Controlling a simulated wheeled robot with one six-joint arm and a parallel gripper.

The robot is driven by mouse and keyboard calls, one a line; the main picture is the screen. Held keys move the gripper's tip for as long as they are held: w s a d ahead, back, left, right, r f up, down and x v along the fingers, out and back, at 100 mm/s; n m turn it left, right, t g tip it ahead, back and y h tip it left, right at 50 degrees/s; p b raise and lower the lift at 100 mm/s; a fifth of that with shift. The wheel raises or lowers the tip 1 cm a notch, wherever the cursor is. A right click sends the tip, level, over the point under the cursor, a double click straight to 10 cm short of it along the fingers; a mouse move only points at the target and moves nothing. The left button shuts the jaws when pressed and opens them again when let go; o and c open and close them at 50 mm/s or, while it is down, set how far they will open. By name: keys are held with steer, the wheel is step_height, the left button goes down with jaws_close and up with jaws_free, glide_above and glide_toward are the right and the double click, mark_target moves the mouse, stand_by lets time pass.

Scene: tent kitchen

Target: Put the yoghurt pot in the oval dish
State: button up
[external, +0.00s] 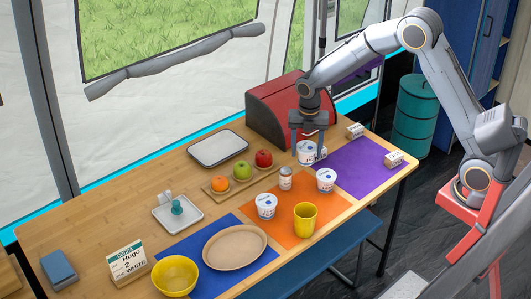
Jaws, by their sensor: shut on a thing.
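My gripper (307,139) points down at the back right of the table and is shut on a white yoghurt pot (305,154). I cannot tell whether this pot touches the table. Two similar yoghurt pots stand upright on the orange mat, one on its right side (326,181) and one on its left side (266,207). The oval dish (235,247), beige and empty, lies on the blue mat at the front, to the left of and nearer the camera than my gripper.
A small tin (285,181) and a yellow cup (305,219) stand between gripper and dish. A red bread bin (280,112) is behind the gripper. A fruit board (240,182), metal tray (218,149), yellow bowl (175,277) and sign (127,261) are leftward. The purple mat (365,168) is mostly clear.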

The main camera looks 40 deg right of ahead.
steer(key=a+n, duration=0.1)
steer(key=a, duration=0.6)
steer(key=a+n, duration=0.1)
steer(key=a, duration=0.6)
steer(key=s+a+n, duration=0.1)
steer(key=a, duration=0.6)
steer(key=shift+s+a, duration=0.1)
steer(key=shift+a, duration=0.15)
steer(key=s+a+n, duration=0.1)
steer(key=s+a, duration=0.2)
steer(key=a, duration=0.5)
steer(key=s+a+n, duration=0.2)
steer(key=s+a, duration=0.2)
steer(key=a, duration=0.4)
steer(key=p, duration=0.2)
glide_above(236, 248)
step_height(236, 248, down, 5)
steer(key=shift+a+f+p, duration=0.1)
steer(key=shift+f+p, duration=0.25)
steer(key=shift+f, duration=2.05)
steer(key=shift+f, duration=0.2)
steer(key=o, duration=1.1)
